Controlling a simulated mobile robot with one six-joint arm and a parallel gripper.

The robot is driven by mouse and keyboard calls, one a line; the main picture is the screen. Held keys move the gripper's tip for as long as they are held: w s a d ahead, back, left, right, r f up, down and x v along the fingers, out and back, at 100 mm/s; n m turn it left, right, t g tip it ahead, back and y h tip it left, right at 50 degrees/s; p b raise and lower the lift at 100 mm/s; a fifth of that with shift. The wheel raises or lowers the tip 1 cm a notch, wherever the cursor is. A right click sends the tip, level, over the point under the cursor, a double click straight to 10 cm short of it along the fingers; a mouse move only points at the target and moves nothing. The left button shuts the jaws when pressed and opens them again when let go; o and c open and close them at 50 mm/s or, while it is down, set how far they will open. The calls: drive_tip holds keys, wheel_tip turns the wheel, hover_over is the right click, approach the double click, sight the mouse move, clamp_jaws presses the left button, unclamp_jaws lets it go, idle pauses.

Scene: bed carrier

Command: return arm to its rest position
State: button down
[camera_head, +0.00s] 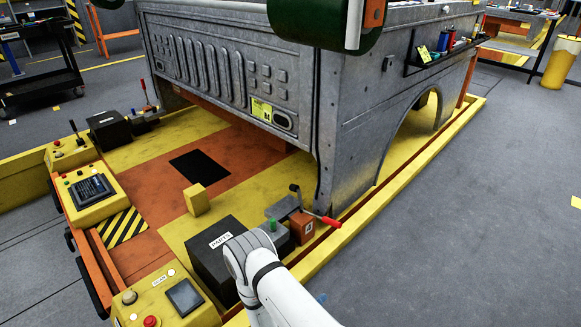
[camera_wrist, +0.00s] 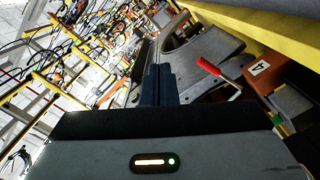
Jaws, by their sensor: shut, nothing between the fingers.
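My white arm (camera_head: 275,285) rises from the bottom edge of the head view, its rounded grey-ended joint beside the black box on the carrier. My gripper is not clearly visible there. In the wrist view my gripper (camera_wrist: 159,82) shows as two dark fingers pressed together, with nothing between them. A red-handled lever (camera_head: 326,220) sits on an orange block (camera_head: 303,230) at the truck bed's near corner. In the wrist view the red handle (camera_wrist: 208,67) appears right of the fingers, beside the orange block (camera_wrist: 265,70) labelled 4. I cannot tell the exact gap between fingers and lever.
The grey truck bed (camera_head: 345,140) stands over the yellow and orange carrier (camera_head: 140,160). A black box (camera_head: 212,262), a small yellow block (camera_head: 196,200) and control panels (camera_head: 92,192) are near my arm. The grey floor (camera_head: 480,210) at right is largely open.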

drive_tip(key=s+d+r+m+g+p, duration=0.1)
drive_tip(key=d+r+g+p, duration=0.3)
drive_tip(key=r, duration=1)
drive_tip(key=s+d+r+m+g+p, duration=0.15)
drive_tip(key=r+g+p, duration=0.4)
drive_tip(key=r, duration=0.75)
drive_tip(key=s+d+r+m+g+p, duration=0.1)
drive_tip(key=d+r+m+g+p, duration=0.25)
drive_tip(key=r, duration=1.05)
drive_tip(key=s+a+r+n+t+y+p, duration=0.1)
drive_tip(key=s+r+y+p, duration=0.3)
drive_tip(key=r, duration=0.8)
drive_tip(key=s+a+r+n+t+y+p, duration=0.1)
drive_tip(key=s+r+y+p, duration=0.3)
drive_tip(key=r+p, duration=0.5)
drive_tip(key=s+a+r+n+t+y+p, duration=0.1)
drive_tip(key=s+r+n+y+p, duration=0.2)
drive_tip(key=r, duration=1.1)
drive_tip(key=s+y+p, duration=0.2)
drive_tip(key=s+p, duration=0.1)
drive_tip(key=s, duration=0.1)
drive_tip(key=shift+r, duration=0.4)
drive_tip(key=c, duration=2.2)
unclamp_jaws()
